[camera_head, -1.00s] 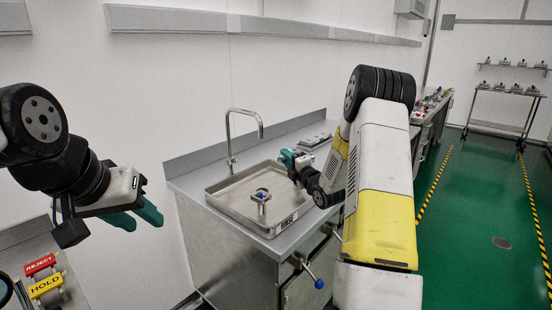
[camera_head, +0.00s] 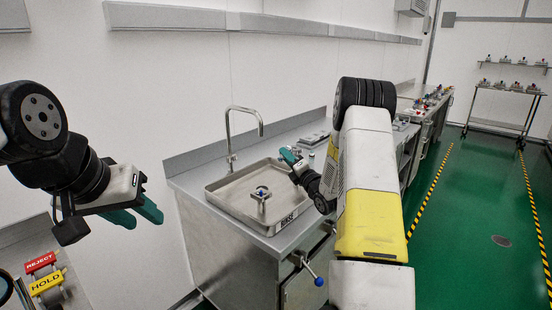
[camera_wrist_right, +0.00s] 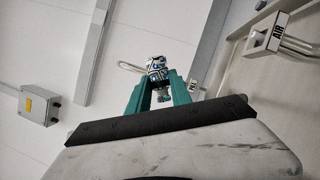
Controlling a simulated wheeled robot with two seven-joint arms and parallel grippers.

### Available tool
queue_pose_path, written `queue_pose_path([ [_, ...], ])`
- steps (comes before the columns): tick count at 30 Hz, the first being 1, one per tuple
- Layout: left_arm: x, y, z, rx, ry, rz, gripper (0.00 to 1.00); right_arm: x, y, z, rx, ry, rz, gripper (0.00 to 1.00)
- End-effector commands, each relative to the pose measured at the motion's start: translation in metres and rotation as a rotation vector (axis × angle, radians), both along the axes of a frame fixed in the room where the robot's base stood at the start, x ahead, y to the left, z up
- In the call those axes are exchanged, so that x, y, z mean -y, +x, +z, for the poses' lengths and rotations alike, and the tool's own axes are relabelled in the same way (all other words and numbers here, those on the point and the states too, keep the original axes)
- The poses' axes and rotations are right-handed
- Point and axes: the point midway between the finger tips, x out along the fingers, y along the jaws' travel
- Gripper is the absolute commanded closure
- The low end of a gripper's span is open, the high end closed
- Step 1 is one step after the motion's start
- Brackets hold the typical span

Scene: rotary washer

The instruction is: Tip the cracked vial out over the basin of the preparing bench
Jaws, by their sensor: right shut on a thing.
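The basin (camera_head: 232,192) is a shallow grey steel tray with a RINSE label, set in the steel bench under a tall tap. My right gripper (camera_head: 288,155) is at the basin's right back side in the head view, above the rim, with its teal fingers pointing up and left. In the right wrist view my right gripper (camera_wrist_right: 160,88) is shut on the vial (camera_wrist_right: 157,68), a small clear piece with dark and blue marks. I cannot make out its crack or its contents. My left gripper (camera_head: 144,214) is open and empty, left of the bench.
A blue-topped fixture (camera_head: 261,194) stands inside the basin. The tap (camera_head: 230,135) rises behind it. A blue-knobbed lever (camera_head: 318,281) sticks out from the bench front. REJECT and HOLD holders (camera_head: 45,282) are at lower left. The right wrist view shows an AIR fitting (camera_wrist_right: 278,30).

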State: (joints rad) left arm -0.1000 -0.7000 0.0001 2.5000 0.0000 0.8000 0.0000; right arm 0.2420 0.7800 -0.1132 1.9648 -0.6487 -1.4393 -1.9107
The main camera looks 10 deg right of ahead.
Motion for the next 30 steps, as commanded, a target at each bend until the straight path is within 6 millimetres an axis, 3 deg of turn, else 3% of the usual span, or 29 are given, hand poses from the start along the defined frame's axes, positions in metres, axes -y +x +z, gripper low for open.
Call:
queue_pose_path([
  [15,0.0,0.0,0.0,0.0,0.0,0.0,0.64,0.001,0.0,0.014,-0.509,0.64,-0.002,1.0],
  [30,0.0,0.0,0.0,0.0,0.0,0.0,0.64,0.001,0.0,0.02,-0.851,1.068,-0.001,1.0],
])
